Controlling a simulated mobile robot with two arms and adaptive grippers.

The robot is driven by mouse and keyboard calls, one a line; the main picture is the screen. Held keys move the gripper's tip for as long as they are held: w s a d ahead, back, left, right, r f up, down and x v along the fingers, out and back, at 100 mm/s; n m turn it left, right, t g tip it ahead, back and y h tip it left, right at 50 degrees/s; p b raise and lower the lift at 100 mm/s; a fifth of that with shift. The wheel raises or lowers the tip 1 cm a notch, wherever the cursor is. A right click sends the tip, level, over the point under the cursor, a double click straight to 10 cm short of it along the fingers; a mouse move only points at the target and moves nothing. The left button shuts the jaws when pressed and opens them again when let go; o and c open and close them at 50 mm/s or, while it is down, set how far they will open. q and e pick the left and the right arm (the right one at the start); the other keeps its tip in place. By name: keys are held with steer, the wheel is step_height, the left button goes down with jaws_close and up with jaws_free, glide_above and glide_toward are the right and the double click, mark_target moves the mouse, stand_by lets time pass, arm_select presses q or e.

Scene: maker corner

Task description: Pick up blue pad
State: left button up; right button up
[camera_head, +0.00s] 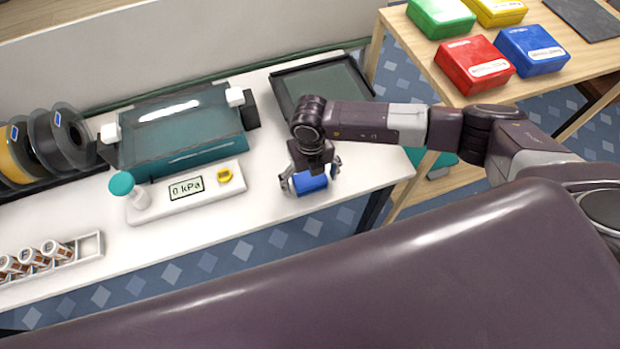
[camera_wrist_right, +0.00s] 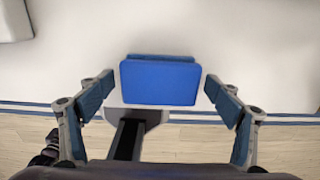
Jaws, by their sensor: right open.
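The blue pad (camera_head: 311,184) lies on the white table near its front edge, under my right gripper (camera_head: 311,186). In the right wrist view the blue pad (camera_wrist_right: 160,82) is a flat blue block centred between the fingers. My right gripper (camera_wrist_right: 158,92) is open, with one finger on each side of the pad and a gap to it on both sides. The right arm partly hides the pad's surroundings in the head view. My left gripper is not in view.
A pressure device reading 0 kPa (camera_head: 187,188) and a teal machine (camera_head: 180,140) stand left of the pad. A dark tray (camera_head: 290,98) lies behind it. Filament spools (camera_head: 60,138) stand far left. Coloured boxes (camera_head: 473,65) sit on a wooden table at the right.

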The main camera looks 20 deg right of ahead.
mark_target(310, 179)
steer(key=c, duration=1.2)
steer(key=shift+c, duration=0.2)
step_height(310, 179, up, 20)
steer(key=b, duration=0.4)
steer(key=shift+c, duration=0.2)
